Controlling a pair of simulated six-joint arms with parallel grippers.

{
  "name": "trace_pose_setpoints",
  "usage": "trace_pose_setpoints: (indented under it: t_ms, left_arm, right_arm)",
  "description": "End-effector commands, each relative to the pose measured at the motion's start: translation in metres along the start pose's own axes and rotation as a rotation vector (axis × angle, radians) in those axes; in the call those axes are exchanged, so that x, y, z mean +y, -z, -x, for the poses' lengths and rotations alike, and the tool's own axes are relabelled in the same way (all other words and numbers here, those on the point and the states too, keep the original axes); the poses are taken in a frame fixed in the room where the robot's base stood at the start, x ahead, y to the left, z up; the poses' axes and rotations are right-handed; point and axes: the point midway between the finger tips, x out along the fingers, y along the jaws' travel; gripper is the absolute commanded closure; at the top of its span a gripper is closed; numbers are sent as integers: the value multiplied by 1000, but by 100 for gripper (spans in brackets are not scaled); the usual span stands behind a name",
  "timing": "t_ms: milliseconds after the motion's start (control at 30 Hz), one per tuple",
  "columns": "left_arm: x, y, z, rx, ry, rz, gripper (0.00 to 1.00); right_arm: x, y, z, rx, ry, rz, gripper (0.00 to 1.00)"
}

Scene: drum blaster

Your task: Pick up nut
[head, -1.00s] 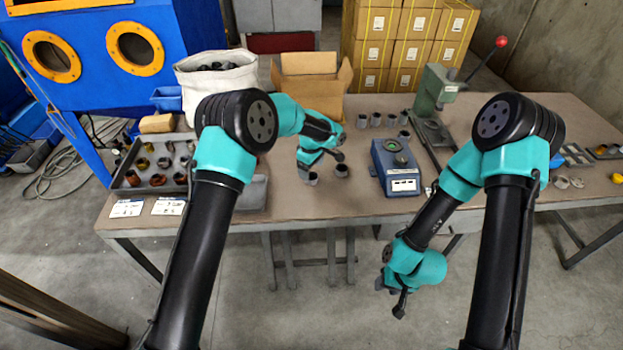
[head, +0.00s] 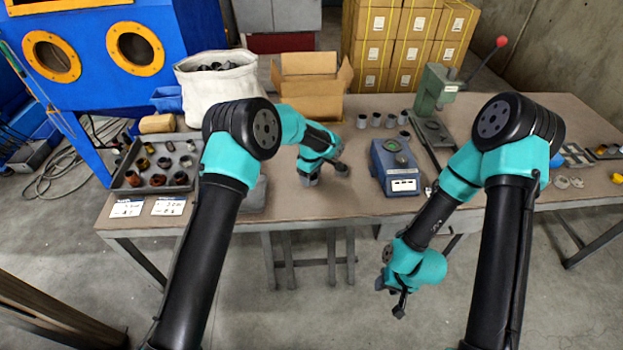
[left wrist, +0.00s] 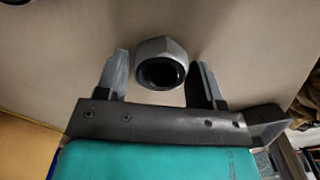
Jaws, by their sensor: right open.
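A grey hex nut (left wrist: 161,64) with a dark round hole shows in the left wrist view. It sits between the two fingers of my left gripper (left wrist: 160,78), which are apart on either side of it. I see no clear grip on it. In the head view my left gripper (head: 326,174) is low over the front of the table, and I cannot clearly tell the nut from the fingers there. My right gripper (head: 401,302) is open and empty, hanging in front of the table edge, below the tabletop.
A blue device (head: 395,168) stands right of my left gripper. Several grey nuts (head: 376,119) stand behind it. A tray of parts (head: 155,165) lies at left, an open cardboard box (head: 312,92) behind, and a green press (head: 436,90) at back right.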

Motion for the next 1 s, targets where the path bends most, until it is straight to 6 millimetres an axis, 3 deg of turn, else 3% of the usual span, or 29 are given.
trace_pose_setpoints:
  t_ms: [433, 767, 1000]
  left_arm:
    - [0, 0, 0, 0, 0, 0, 81]
    - [0, 0, 4, 1, -1, 0, 81]
    - [1, 0, 25, 0, -3, 0, 81]
  right_arm:
    - [0, 0, 0, 0, 0, 0, 57]
    - [0, 0, 0, 0, 0, 0, 57]
    - [0, 0, 0, 0, 0, 0, 57]
